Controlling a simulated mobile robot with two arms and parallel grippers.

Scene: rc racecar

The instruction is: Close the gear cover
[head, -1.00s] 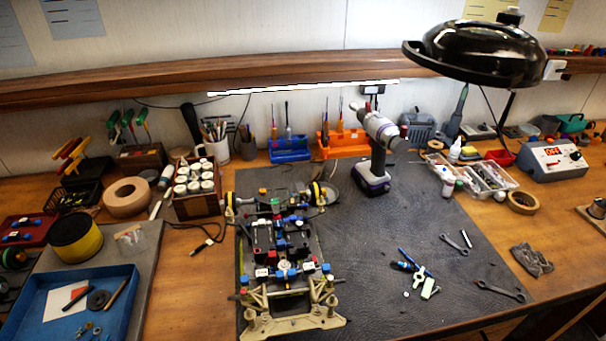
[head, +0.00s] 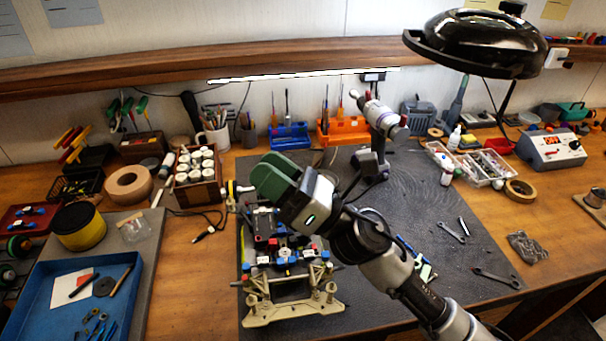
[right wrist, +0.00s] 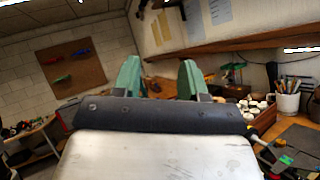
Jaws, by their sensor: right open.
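The RC car chassis (head: 292,307) lies on the black mat with its beige front end toward me. My right gripper (head: 268,176) is above the rear part of the car in the head view and hides much of it. Its green fingers are apart with nothing between them, pointing up and to the left. The fingers also show in the right wrist view (right wrist: 160,80), apart and empty. I cannot make out the gear cover; it may be behind the gripper. My left gripper is not in view.
A wooden box of white jars (head: 198,190) and a blue tray (head: 132,268) are at the left. Small tools lie on the black mat (head: 465,275) at the right. A black lamp (head: 480,42) hangs above.

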